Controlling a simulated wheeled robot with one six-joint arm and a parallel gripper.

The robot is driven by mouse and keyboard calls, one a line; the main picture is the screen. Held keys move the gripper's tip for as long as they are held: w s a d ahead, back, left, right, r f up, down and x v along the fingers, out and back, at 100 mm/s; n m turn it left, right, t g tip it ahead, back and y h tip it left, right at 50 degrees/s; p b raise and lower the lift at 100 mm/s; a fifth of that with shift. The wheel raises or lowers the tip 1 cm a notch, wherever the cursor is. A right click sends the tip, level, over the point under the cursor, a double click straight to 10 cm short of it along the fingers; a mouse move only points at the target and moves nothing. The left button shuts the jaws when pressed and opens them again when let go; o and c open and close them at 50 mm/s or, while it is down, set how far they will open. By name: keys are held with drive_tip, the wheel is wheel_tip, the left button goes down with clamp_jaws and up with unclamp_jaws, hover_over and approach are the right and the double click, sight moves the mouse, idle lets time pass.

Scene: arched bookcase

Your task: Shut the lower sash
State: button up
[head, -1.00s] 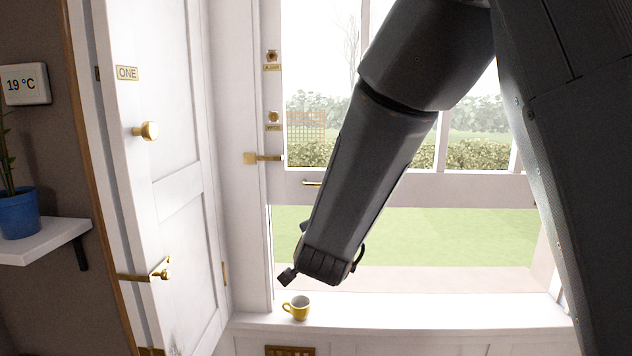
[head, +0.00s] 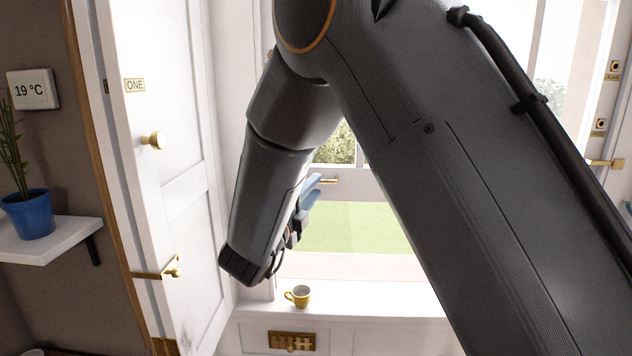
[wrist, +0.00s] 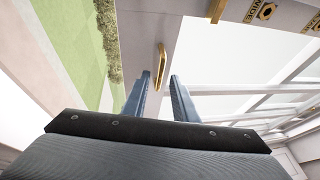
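The lower sash stands raised. Its bottom rail (head: 362,184) is above the sill, with an open gap showing grass below. A brass handle (head: 328,181) is on the rail. In the wrist view the handle (wrist: 160,66) lies just beyond my fingertips, roughly in line with the space between them. My gripper (wrist: 160,86) is open, with two blue fingers apart and nothing between them. In the head view my gripper (head: 312,188) is close to the handle's left end. I cannot tell whether it touches. My arm hides much of the sash.
A white panelled door (head: 178,180) with brass knobs stands to the left. A shelf (head: 60,238) holds a blue plant pot (head: 28,214). A brass latch (head: 606,163) is at the right frame.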

drive_tip(key=shift+x, duration=1.2)
clamp_jaws()
idle(0.6)
